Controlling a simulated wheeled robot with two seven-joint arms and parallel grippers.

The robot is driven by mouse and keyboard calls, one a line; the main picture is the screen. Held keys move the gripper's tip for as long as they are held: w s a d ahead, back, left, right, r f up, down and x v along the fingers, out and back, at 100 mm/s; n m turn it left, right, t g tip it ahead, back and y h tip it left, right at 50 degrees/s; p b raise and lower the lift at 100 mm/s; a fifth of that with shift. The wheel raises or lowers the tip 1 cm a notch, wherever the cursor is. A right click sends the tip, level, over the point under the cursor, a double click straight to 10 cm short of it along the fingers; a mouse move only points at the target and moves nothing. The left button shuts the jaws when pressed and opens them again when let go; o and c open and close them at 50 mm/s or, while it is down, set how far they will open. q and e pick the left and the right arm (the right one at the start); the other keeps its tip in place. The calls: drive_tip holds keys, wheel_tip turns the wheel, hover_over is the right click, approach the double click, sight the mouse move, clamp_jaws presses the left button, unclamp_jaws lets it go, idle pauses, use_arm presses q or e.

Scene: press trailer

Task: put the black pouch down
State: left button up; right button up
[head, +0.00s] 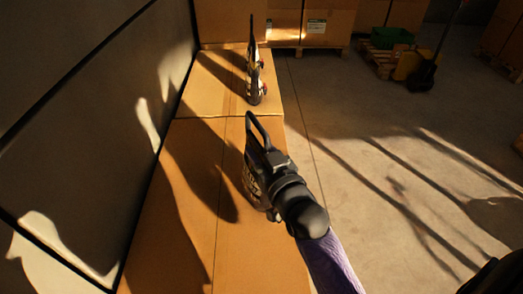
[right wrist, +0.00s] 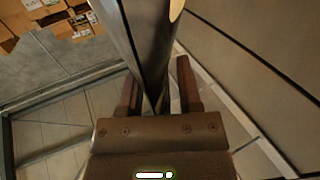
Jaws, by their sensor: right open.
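My right gripper (head: 256,134) reaches in from the lower right of the head view, above the brown boxes. In the right wrist view its two dark fingers (right wrist: 157,78) stand apart, so it is open. A long dark grey shape (right wrist: 146,40) runs from the top edge down between the fingers; I cannot tell what it is or whether it touches them. I cannot make out the black pouch for certain in either view. My left gripper is not seen.
A slim black and white item with red parts (head: 255,82) stands upright on the farther brown box (head: 205,85). The nearer box top (head: 185,200) is mostly bare and shadowed. A dark wall (head: 80,130) borders it on the left. Open concrete floor (head: 370,140) lies right.

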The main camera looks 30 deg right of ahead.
drive_tip(key=shift+s+r, duration=0.1)
drive_tip(key=s+p, duration=0.3)
drive_tip(key=s, duration=0.8)
drive_tip(key=shift+s+a, duration=0.35)
drive_tip(key=shift+s, duration=0.05)
